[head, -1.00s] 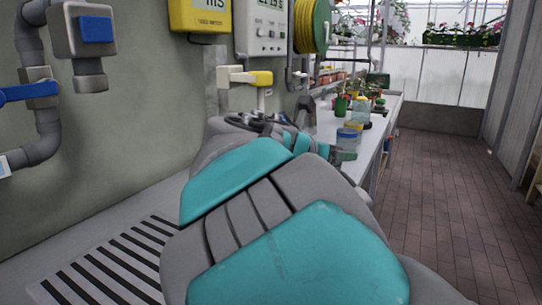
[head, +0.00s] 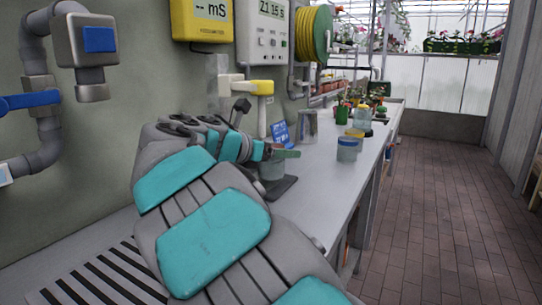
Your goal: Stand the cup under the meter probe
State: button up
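The yellow meter (head: 201,18) hangs on the wall at the upper left and reads "-- mS". A white and yellow fitting (head: 257,87) juts from the wall below it; I cannot make out a separate probe tip. My grey and teal arm reaches over the bench. A greyish cup (head: 272,170) shows just below the finger, over a dark flat base (head: 276,189). My arm partly hides it, and I cannot tell whether the gripper holds it.
A clear grey container (head: 308,127) stands behind, beside a small blue display (head: 280,132). A slotted drain (head: 95,282) lies at near left. Bench (head: 318,185) right of the base is clear.

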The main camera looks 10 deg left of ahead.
jog(key=shift+w+a+f+b, duration=0.2)
jog(key=shift+a+f+b, duration=0.1)
jog(key=shift+a, duration=0.35)
jog(key=shift+w+a+f+b, duration=0.2)
jog(key=shift+a+f, duration=0.05)
jog(key=shift+a, duration=0.35)
jog(key=shift+d+f+b, duration=0.1)
jog(key=shift+f+b, duration=0.2)
jog(key=shift+b, duration=0.05)
jog(key=shift+r, duration=0.1)
jog(key=o, duration=1.4)
